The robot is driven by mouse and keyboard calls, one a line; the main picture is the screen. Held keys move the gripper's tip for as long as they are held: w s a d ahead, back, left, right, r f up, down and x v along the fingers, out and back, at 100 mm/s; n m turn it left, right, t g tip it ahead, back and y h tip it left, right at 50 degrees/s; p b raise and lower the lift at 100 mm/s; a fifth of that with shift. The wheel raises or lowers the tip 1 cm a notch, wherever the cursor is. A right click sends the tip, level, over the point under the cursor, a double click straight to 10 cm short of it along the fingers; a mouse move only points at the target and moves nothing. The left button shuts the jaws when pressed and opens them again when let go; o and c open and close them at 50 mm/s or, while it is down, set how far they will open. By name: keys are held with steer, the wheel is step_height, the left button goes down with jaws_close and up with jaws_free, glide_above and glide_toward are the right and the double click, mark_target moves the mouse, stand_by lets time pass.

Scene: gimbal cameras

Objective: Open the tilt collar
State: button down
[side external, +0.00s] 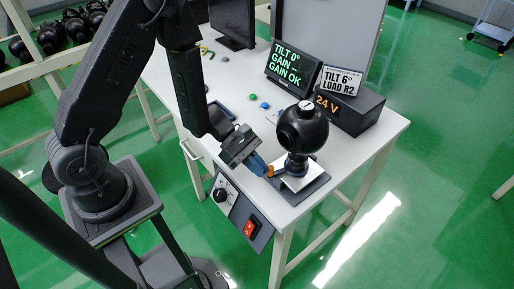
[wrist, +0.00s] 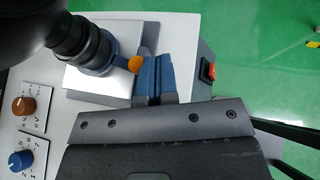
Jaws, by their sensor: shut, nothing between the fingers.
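A black ball-shaped gimbal camera (side external: 303,129) stands on a silver plate at the table's front right corner. A dark ring, apparently the tilt collar (wrist: 97,55), circles its stem. An orange knob (wrist: 135,64) sticks out from the ring on the side facing my gripper; it also shows small in the side external view (side external: 269,171). My gripper (wrist: 158,60) has blue fingers that are together and empty. They are right beside the knob, on its right in the wrist view. I cannot tell whether they touch it. In the side external view my gripper (side external: 261,168) is low, left of the stem.
A screen (side external: 292,67) reads "TILT 0°, GAIN –, GAIN OK". A card (side external: 341,81) reads "TILT 6° LOAD R2", above a black "24 V" box (side external: 350,112). A panel with a red switch (side external: 249,228) hangs at the front edge. Orange (wrist: 24,105) and blue (wrist: 20,160) dials lie nearby.

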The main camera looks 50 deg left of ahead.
steer(key=shift+s+d, duration=0.25)
steer(key=shift+d, duration=0.8)
steer(key=shift+w, duration=0.1)
stand_by(0.8)
steer(key=shift+w+a, duration=0.5)
steer(key=shift+w, duration=0.05)
steer(key=shift+a+r, duration=0.1)
steer(key=shift+a, duration=0.05)
steer(key=v, duration=1.3)
steer(key=shift+a, duration=0.2)
steer(key=shift+s+r, duration=0.1)
